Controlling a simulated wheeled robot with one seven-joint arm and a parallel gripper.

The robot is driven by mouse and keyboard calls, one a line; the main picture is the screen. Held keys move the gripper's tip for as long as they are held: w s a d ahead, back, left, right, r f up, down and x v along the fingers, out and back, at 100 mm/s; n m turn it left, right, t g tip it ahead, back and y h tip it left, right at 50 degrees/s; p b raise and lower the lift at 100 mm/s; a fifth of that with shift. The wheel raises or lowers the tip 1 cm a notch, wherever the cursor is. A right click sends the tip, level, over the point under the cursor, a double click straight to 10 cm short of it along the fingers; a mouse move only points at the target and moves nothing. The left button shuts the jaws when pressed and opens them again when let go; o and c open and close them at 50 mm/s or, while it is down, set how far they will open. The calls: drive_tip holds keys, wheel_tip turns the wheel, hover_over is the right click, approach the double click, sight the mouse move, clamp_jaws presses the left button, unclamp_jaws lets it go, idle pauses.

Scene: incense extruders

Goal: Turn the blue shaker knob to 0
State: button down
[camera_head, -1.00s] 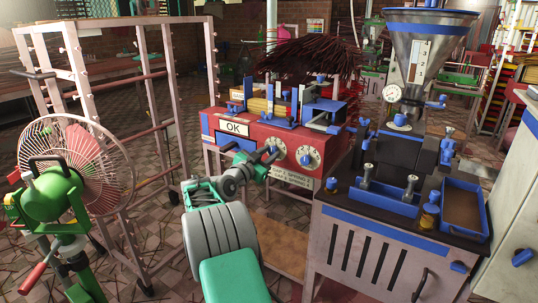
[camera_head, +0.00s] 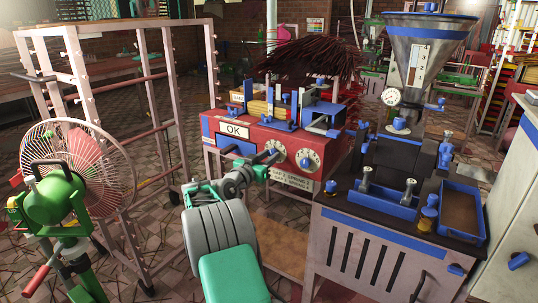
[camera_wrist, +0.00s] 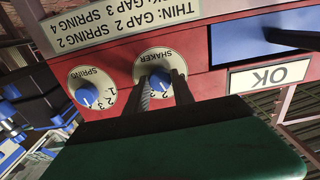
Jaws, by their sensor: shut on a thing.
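The blue shaker knob (camera_wrist: 159,84) sits on a white dial labelled SHAKER (camera_wrist: 157,59) on the red machine's front panel, upside down in the wrist view. My gripper (camera_wrist: 161,77) has its two dark fingers on either side of this knob and is shut on it. The fingers hide much of the dial; a 2 and a 3 show beside them, but the pointer's setting cannot be read. In the head view my gripper (camera_head: 268,161) reaches the panel and partly covers the shaker dial.
The spring knob (camera_wrist: 87,97) is a similar blue knob beside the shaker dial. An OK sign (camera_head: 236,131) is on the red machine (camera_head: 330,150). A dark-topped cabinet (camera_head: 375,255) stands to the right, a green fan (camera_head: 55,195) and pale rack (camera_head: 170,130) to the left.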

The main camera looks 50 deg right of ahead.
drive_tip(key=n+p, duration=0.3)
drive_tip(key=n, duration=0.2)
drive_tip(key=shift+r+n, duration=0.15)
drive_tip(key=shift+n, duration=0.15)
drive_tip(key=n+p, duration=0.3)
drive_tip(key=n, duration=0.1)
drive_tip(key=shift+n, duration=0.4)
drive_tip(key=c, duration=1.1)
unclamp_jaws()
drive_tip(key=shift+a, duration=0.1)
drive_tip(key=a, duration=0.5)
drive_tip(key=a+p, duration=0.1)
drive_tip(key=a, duration=0.1)
drive_tip(key=shift+s+a, duration=0.35)
